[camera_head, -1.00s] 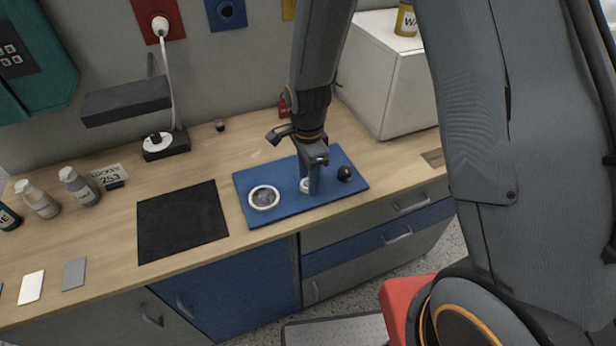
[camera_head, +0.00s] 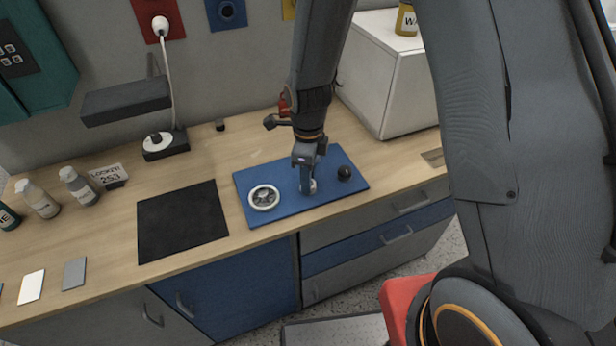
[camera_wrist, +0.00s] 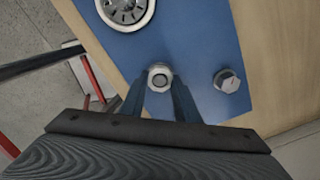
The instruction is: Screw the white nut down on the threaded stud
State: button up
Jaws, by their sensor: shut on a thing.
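The white nut (camera_wrist: 160,76) sits between the fingertips of my gripper (camera_wrist: 159,88) in the wrist view, with the round grey end of the threaded stud (camera_wrist: 158,80) showing in its middle. My gripper (camera_head: 308,188) points down over the blue board (camera_head: 240,184) and is shut on the nut. In the head view the nut (camera_head: 312,187) is partly hidden by the fingers. How far down the stud the nut sits cannot be told.
A white-rimmed round fitting (camera_head: 263,197) is left of my gripper on the board. A dark knob (camera_head: 344,173) is to the right; it looks like a grey bolt head (camera_wrist: 227,80) in the wrist view. A black mat (camera_head: 182,222) and a white box (camera_head: 390,75) flank the board.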

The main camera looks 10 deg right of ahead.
jog(key=m, duration=0.6)
jog(key=o, duration=1.2)
jog(key=shift+c, duration=0.8)
jog(key=n, duration=1.3)
